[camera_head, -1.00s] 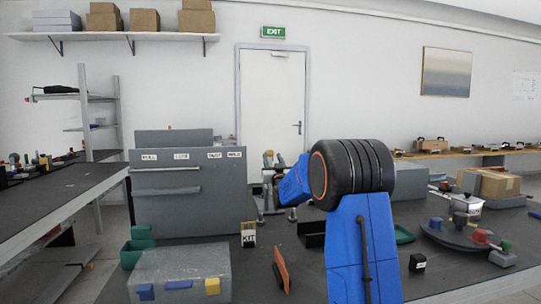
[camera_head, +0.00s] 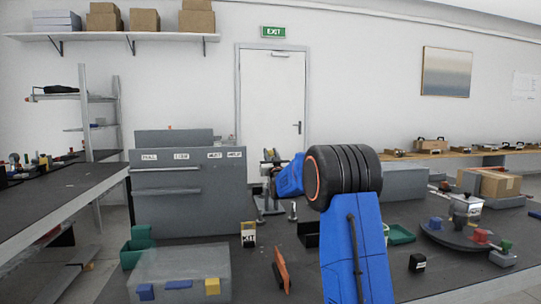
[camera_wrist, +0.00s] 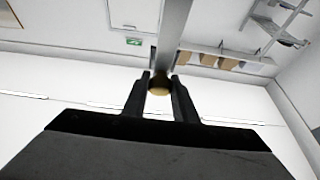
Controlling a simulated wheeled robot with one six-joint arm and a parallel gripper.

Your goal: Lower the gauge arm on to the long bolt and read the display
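The grey gauge stand (camera_head: 266,190) stands on the dark bench, left of my blue arm. A small upright metal piece (camera_head: 294,211) beside it may be the long bolt. In the wrist view my gripper (camera_wrist: 160,82) has its two dark fingers on either side of a tan knob (camera_wrist: 158,88). Little gap shows, and I cannot tell whether they press on it. A grey bar (camera_wrist: 174,30) runs past the knob to the top edge. In the head view the fingers are too small and partly hidden to make out. No readable display shows.
A grey drawer cabinet (camera_head: 190,205) stands left of the stand. A KIT-labelled box (camera_head: 248,234), an orange piece (camera_head: 281,269) and a black tray (camera_head: 309,234) are in front. A round turntable (camera_head: 462,238) with coloured parts is at right.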

